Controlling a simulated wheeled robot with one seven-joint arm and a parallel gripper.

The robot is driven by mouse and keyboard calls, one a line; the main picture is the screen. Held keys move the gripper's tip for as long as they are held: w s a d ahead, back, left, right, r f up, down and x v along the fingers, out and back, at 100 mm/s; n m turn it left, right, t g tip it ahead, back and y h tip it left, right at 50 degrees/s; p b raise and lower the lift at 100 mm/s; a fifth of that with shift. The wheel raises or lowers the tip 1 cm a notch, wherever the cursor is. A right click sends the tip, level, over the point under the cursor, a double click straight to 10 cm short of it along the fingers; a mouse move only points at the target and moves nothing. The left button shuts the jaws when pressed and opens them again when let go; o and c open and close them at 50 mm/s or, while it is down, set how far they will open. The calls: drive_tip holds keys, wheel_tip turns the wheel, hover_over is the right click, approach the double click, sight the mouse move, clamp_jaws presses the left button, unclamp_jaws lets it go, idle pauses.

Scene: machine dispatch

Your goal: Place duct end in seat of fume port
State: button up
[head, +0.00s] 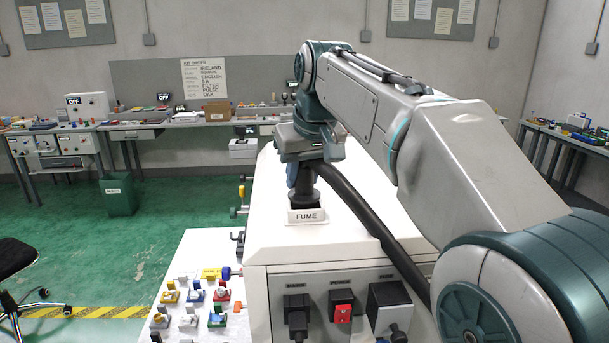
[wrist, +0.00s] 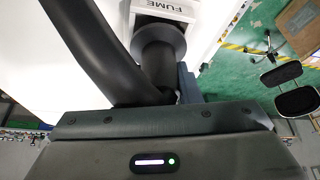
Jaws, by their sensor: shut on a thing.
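The black duct end (head: 305,192) stands roughly upright at the fume port, just behind the white FUME label (head: 307,216) on top of the white machine. Its round flange (wrist: 160,42) shows beside the label in the wrist view. My gripper (head: 303,172) is shut on the duct end from above. The black hose (head: 352,205) bends away from it to the right and down the machine's front. The seat is hidden under the flange and behind the label, so I cannot tell whether the duct end is fully in it.
The white machine (head: 345,258) has black sockets and plugs on its front. A white board (head: 190,250) with several small coloured parts lies to its left. A green bin (head: 118,195) and benches stand at the back. A dark chair (head: 18,255) is at far left. Green floor between is clear.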

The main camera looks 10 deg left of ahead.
drive_tip(key=shift+f, duration=0.15)
drive_tip(key=shift+f, duration=0.2)
drive_tip(key=o, duration=1.1)
drive_tip(key=shift+r, duration=0.15)
drive_tip(key=v, duration=1.2)
drive_tip(key=shift+a+r, duration=0.1)
